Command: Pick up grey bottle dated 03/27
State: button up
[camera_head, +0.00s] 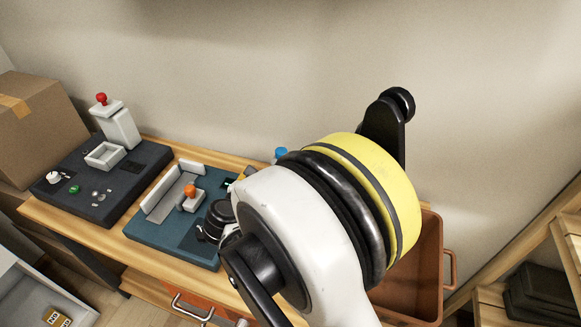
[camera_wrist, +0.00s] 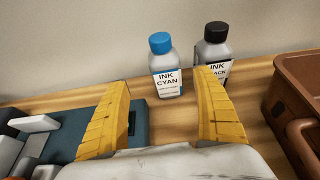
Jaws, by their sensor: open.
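Two grey ink bottles stand upright side by side at the back of the wooden table, near the wall. One bottle (camera_wrist: 168,84) has a blue cap and a white label reading INK CYAN. The other bottle (camera_wrist: 222,74), to its right, has a black cap and a label partly hidden by my right finger, with INK and "ACK" showing. No date is readable on either. My gripper (camera_wrist: 161,90) is open and empty, its yellow fingers short of the bottles, with the cyan one between them in the picture. In the head view only the blue cap (camera_head: 281,152) shows past my arm.
A teal press base (camera_head: 151,233) with an orange knob (camera_head: 190,190) sits left of the bottles. A dark unit (camera_head: 60,190) with a red knob stands farther left. A brown crate (camera_head: 431,245) is close on the right. The wall is close behind.

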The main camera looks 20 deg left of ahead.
jog(key=b+x, duration=0.1)
jog(key=x, duration=0.3)
jog(key=shift+w+f, duration=0.1)
jog(key=x, duration=0.1)
jog(key=b+x, duration=0.1)
jog(key=x, duration=0.1)
jog(key=b+x, duration=0.1)
jog(key=x, duration=0.1)
jog(key=shift+w+d, duration=0.2)
jog(key=shift+d, duration=0.2)
jog(key=shift+c, duration=0.5)
jog(key=c, duration=1.4)
